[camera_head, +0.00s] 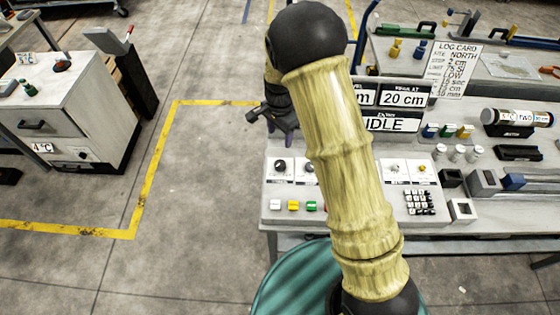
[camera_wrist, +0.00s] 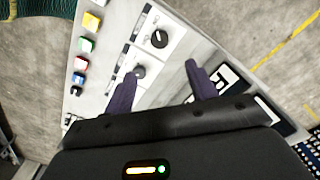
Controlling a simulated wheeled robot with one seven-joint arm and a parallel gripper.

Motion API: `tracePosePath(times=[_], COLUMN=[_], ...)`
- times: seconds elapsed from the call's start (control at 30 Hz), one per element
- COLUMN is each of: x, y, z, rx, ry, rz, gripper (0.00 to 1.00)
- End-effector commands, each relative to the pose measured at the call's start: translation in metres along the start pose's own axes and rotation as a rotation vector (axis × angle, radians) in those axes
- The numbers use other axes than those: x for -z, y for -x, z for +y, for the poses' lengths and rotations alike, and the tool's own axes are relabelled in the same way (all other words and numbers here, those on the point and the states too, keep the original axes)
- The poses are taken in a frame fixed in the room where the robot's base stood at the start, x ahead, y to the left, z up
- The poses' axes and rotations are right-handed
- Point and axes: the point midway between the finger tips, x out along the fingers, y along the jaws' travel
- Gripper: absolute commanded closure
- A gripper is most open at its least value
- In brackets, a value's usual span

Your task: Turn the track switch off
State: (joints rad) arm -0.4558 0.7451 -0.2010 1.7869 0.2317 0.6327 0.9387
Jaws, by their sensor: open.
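The grey control panel (camera_head: 267,216) stands at the front left of the bench, partly hidden behind my arm. It carries a black dial knob (camera_head: 280,165), also seen in the wrist view (camera_wrist: 159,38), and a second knob (camera_wrist: 139,71) below it there. Small toggles, one with a yellow top (camera_head: 422,168), sit at the panel's right. The labels are too small to read, so I cannot tell which control is the track switch. My gripper (camera_wrist: 158,85) is open and empty above the panel; its purple fingers are apart, the left one close to the second knob in the picture.
Coloured push buttons (camera_wrist: 86,45) line the panel's edge, and a keypad (camera_head: 420,203) is at its right. Display boards reading "20 cm" (camera_head: 403,96) and "IDLE" (camera_head: 393,123) stand behind it. A white cabinet (camera_head: 75,110) is at the left; the floor between is clear.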

Motion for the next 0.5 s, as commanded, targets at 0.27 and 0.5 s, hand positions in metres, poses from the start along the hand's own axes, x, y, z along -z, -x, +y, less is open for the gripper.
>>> tracePosePath(times=[0.27,0.5], x=[0.000,0.000], y=[-0.045,-0.081], z=[0.001,0.001], rx=[-0.004,-0.004], ry=[-0.001,-0.001], rz=[-0.001,-0.002], gripper=[0.43,0.43])
